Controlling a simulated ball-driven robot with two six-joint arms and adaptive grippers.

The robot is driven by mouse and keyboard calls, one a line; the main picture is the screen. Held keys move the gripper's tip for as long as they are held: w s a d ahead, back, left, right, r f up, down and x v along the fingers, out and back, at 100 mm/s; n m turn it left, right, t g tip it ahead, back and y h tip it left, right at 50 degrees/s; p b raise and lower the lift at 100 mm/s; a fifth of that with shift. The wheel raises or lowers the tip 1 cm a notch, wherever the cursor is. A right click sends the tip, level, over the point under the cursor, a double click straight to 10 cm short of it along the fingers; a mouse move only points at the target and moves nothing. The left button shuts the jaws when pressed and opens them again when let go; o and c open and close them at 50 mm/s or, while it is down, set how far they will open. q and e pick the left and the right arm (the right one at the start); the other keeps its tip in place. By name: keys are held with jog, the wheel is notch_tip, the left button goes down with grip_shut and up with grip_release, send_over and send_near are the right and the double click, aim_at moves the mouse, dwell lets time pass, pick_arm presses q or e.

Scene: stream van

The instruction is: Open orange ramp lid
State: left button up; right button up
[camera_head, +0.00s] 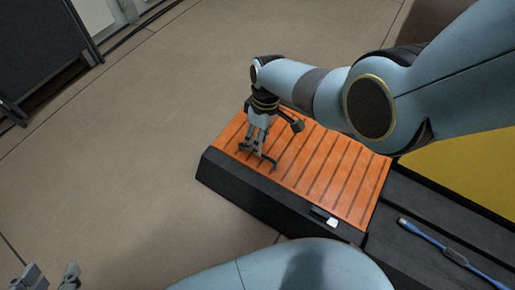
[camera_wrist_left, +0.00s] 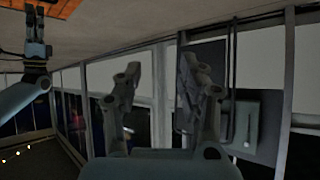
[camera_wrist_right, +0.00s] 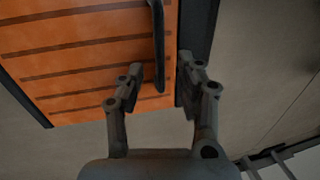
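The orange ramp lid (camera_head: 325,160) with dark slats lies down on its black base (camera_head: 270,203). It fills the upper left of the right wrist view (camera_wrist_right: 90,65). A black bar handle (camera_wrist_right: 157,45) runs along the lid near one edge. My right gripper (camera_head: 258,150) is over that edge of the lid. In the right wrist view its fingers (camera_wrist_right: 162,85) are apart, with the bar's end showing between them; I cannot tell whether they touch it. My left gripper (camera_head: 50,278) is at the bottom left, away from the lid. It is open and empty in the left wrist view (camera_wrist_left: 160,90).
A blue-and-grey rod (camera_head: 438,243) lies on the dark surface right of the lid. A small white-and-black piece (camera_head: 325,217) is at the base's front edge. A yellow panel (camera_head: 460,170) is at the right. The beige floor (camera_head: 120,170) is clear.

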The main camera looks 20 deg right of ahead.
jog(key=f, duration=0.1)
jog(key=f+b, duration=0.1)
jog(key=f, duration=0.1)
jog(key=shift+s+a+b, duration=0.15)
jog(key=shift+a+b, duration=0.05)
jog(key=shift+b, duration=0.1)
pick_arm(q)
jog(key=w+d+r+t, duration=0.1)
jog(key=w+r+t, duration=0.3)
jog(key=w+r, duration=0.1)
jog(key=shift+w+r+m+t+h, duration=0.3)
jog(key=shift+r+t, duration=0.1)
jog(key=shift+r, duration=0.4)
pick_arm(e)
grip_shut()
